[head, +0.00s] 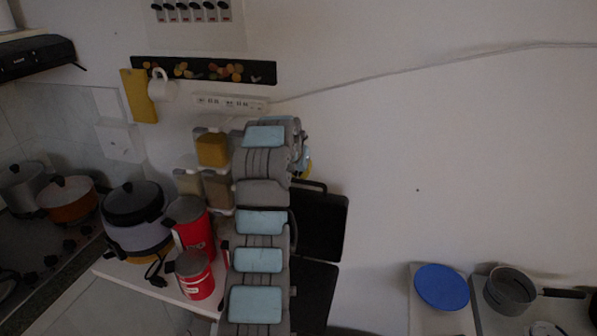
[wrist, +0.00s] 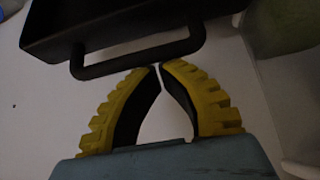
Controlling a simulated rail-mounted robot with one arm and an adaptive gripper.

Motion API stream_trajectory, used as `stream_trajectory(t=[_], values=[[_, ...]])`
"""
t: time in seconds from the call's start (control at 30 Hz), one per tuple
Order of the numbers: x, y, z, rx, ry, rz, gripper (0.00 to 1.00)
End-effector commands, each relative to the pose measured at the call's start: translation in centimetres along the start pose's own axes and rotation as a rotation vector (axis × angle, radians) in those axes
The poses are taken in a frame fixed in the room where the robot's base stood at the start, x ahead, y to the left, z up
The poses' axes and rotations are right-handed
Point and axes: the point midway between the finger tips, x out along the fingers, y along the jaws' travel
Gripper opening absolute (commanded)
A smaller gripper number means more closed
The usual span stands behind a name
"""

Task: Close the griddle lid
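The black griddle stands open in the head view. Its lid (head: 321,226) is raised upright against the wall, and its base (head: 314,292) lies below, partly hidden by my arm. In the wrist view the dark lid (wrist: 120,20) fills the upper left, with its bar handle (wrist: 137,63) along the near edge. My gripper (wrist: 157,68) has yellow ribbed fingers with their tips almost together and nothing visible between them. The tips are close to the handle; I cannot tell if they touch. In the head view only a bit of yellow finger shows beside my arm, near the lid's top.
Red canisters (head: 195,274), a multicooker (head: 139,220) and spice dispensers (head: 213,148) stand left of my arm. A power strip (head: 230,104) is on the wall above. A blue lid (head: 442,287) and a saucepan (head: 510,290) are at lower right. The wall right of the griddle is clear.

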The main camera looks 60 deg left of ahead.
Motion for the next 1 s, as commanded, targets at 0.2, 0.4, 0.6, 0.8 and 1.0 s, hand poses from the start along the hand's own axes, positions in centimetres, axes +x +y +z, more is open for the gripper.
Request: stream_trajectory(t=[0.2,0.4,0.6,0.8,1.0], values=[[-0.1,0.0,0.3,0.0,0.016,0.0,0.0],[-0.3,0.1,0.4,0.001,0.034,0.001,0.0],[-0.5,0.1,0.6,0.002,0.05,0.001,0.0],[-0.5,0.2,1.0,0.002,0.062,0.002,0.0],[-0.6,0.3,1.2,0.003,0.078,0.004,0.0]])
